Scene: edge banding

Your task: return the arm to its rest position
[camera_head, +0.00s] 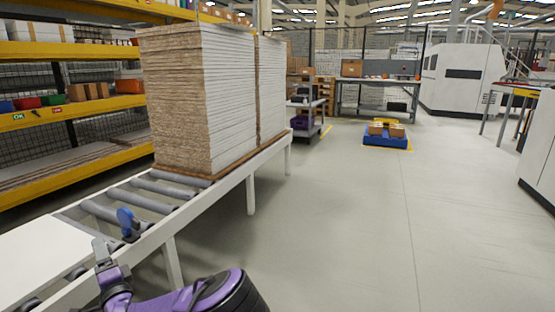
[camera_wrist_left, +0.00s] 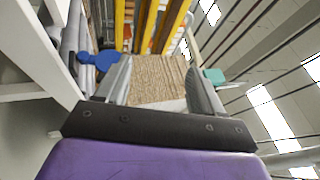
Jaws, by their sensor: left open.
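My left arm (camera_head: 205,292) comes in low, purple and dark. Its left gripper (camera_head: 102,248) points up beside the near side of the roller conveyor. In the left wrist view the left gripper (camera_wrist_left: 160,78) has its two grey fingers apart with nothing held between them. The stack of boards (camera_wrist_left: 160,84) shows beyond the gap between the fingers. My right gripper is in neither view.
The roller conveyor (camera_head: 190,208) carries a tall board stack (camera_head: 205,95). A blue rounded piece (camera_head: 127,223) stands by its near rail. Yellow shelving (camera_head: 70,50) rises at left. The floor (camera_head: 390,220) to the right is open, with a blue pallet (camera_head: 386,141) farther back.

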